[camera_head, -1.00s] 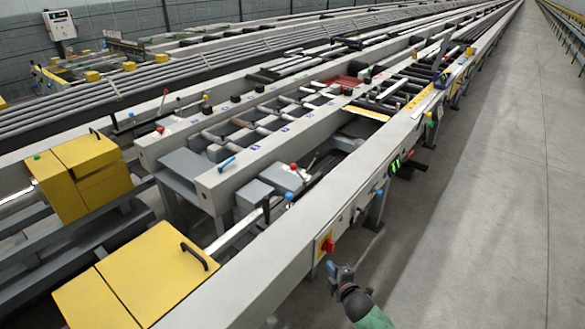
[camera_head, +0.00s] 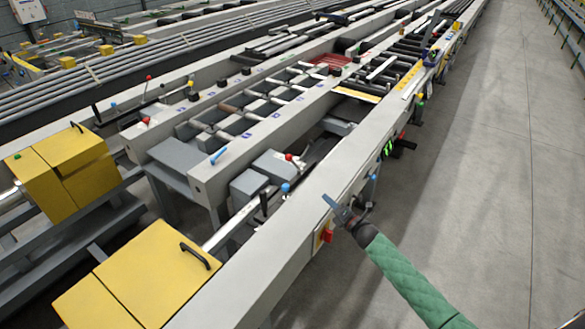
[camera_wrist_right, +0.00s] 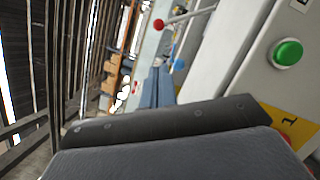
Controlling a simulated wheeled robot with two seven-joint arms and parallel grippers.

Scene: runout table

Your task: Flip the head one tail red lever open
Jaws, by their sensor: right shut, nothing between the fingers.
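My right gripper (camera_head: 331,203) is shut and empty, beside the near grey beam and just above the red switch (camera_head: 326,234) on its outer side. In the right wrist view its closed grey fingers (camera_wrist_right: 157,84) point ahead. A lever with a red ball knob (camera_wrist_right: 158,24) shows past the fingertips, apart from them, with a blue-knobbed lever (camera_wrist_right: 179,64) below it. The head view shows a red knob (camera_head: 289,157) behind the beam and another red-knobbed lever (camera_head: 149,78) farther back left. I cannot tell which matches the wrist view. My left gripper is not in view.
The near grey beam (camera_head: 270,253) runs away to the upper right. A yellow box (camera_head: 140,280) with a black handle stands at lower left. A green button (camera_wrist_right: 288,52) shows on a pale panel at the right in the wrist view. The floor (camera_head: 490,170) at right is clear.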

